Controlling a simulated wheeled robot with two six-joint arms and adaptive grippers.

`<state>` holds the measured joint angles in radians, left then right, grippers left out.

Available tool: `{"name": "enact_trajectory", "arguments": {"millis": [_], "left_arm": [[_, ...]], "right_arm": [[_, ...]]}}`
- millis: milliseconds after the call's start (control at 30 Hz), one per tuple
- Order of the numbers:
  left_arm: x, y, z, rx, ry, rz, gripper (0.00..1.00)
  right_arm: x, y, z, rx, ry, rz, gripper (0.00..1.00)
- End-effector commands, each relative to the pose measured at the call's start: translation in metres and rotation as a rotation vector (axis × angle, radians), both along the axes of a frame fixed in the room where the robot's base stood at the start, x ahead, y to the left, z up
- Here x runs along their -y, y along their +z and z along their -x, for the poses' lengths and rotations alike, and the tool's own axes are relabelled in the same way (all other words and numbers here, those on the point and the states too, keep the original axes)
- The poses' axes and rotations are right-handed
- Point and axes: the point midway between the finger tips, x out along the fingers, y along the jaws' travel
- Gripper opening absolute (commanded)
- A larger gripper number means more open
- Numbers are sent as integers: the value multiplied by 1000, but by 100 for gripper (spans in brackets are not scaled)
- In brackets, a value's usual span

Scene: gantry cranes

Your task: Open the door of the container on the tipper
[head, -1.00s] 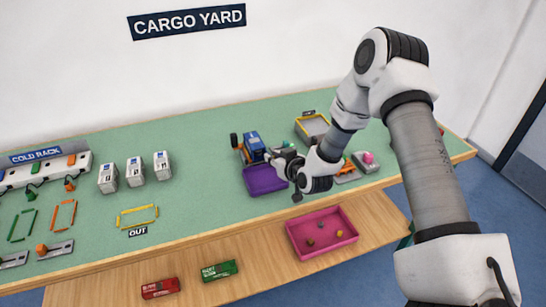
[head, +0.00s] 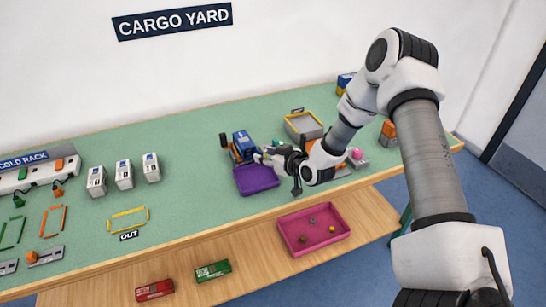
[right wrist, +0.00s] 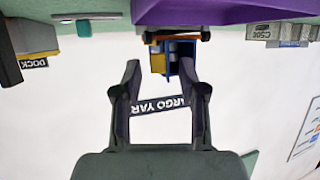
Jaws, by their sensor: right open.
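The blue container (head: 243,143) sits on the small tipper at the middle of the table, just behind the purple tray (head: 257,180). My right gripper (head: 262,156) is close to the container's right front side, over the back of the tray, with its fingers apart. In the right wrist view, which is upside down, the open fingers (right wrist: 161,68) have nothing between them. The container, with a yellow panel (right wrist: 158,63), shows beyond the fingertips there. I cannot tell whether a finger touches it, nor whether its door is open. My left gripper is not in view.
A grey bin with a yellow rim (head: 304,124) stands behind and right of the tipper. A magenta tray (head: 313,231) with several small pieces is on the lower shelf. White boxes (head: 124,174) stand to the left. Table between them and the tipper is clear.

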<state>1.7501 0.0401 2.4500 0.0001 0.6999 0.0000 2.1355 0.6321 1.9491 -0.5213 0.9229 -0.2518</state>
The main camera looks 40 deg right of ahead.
Motion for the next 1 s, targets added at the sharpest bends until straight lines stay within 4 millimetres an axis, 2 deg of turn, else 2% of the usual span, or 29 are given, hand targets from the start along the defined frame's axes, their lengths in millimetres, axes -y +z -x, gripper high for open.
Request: {"name": "enact_trajectory", "arguments": {"millis": [400, 500, 700, 1000], "left_arm": [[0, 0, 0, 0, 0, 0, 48], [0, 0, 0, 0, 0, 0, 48], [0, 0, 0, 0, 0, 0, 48], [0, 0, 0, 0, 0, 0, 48]], "right_arm": [[6, 35, 80, 6, -3, -13, 42], [10, 39, 91, 3, -13, -7, 42], [8, 44, 104, 1, -3, -4, 42], [8, 44, 106, 1, 2, 0, 42]]}}
